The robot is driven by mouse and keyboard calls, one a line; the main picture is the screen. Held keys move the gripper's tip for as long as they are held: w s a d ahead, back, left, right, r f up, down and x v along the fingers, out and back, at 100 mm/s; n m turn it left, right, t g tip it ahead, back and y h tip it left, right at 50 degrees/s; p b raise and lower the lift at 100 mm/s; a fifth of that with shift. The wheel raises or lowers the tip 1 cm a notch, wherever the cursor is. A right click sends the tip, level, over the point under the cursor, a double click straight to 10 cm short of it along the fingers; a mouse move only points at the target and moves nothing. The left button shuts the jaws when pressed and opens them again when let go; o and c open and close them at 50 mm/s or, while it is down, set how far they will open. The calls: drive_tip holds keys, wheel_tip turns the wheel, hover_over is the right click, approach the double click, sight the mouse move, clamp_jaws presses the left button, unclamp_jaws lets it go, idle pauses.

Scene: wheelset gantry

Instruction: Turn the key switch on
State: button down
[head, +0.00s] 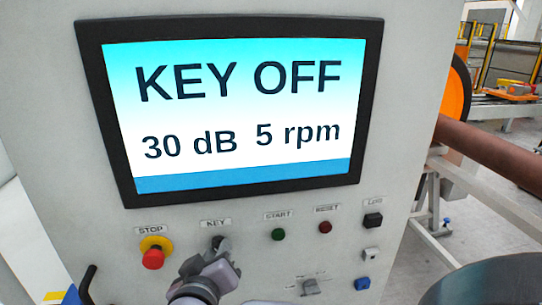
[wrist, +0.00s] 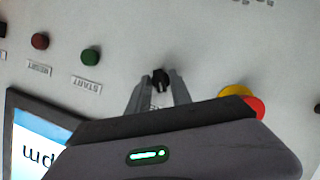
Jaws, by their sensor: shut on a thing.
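The key switch is a small black knob (wrist: 160,77) on the grey panel, seen in the wrist view between my fingertips. In the head view it sits under the KEY label (head: 215,223) and is mostly hidden by my gripper (head: 219,252). My gripper is shut on the knob, with one finger on each side. The screen (head: 238,115) above it reads KEY OFF, 30 dB and 5 rpm. How far the knob is turned cannot be made out.
A red stop button with a yellow collar (head: 153,256) is close left of the key. Green start (head: 278,235) and dark red reset (head: 325,227) buttons are to the right. A rotary knob (head: 311,286) and black, white and blue controls (head: 362,284) are further right. A brown shaft (head: 490,152) lies beyond the panel.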

idle(0.3)
drive_tip(key=m+y+b, duration=0.2)
drive_tip(key=b, duration=0.1)
drive_tip(key=m+g+y+b, duration=0.1)
drive_tip(key=m+b, duration=0.2)
drive_tip(key=m+y+b, duration=0.2)
drive_tip(key=m+b, duration=0.1)
drive_tip(key=shift+w+d+f+g+y, duration=0.1)
drive_tip(key=shift+d+f+g+y, duration=0.05)
drive_tip(key=shift+d+g+y, duration=0.2)
idle(0.5)
drive_tip(key=shift+r, duration=0.2)
drive_tip(key=c, duration=1.4)
unclamp_jaws()
drive_tip(key=shift+c, duration=0.2)
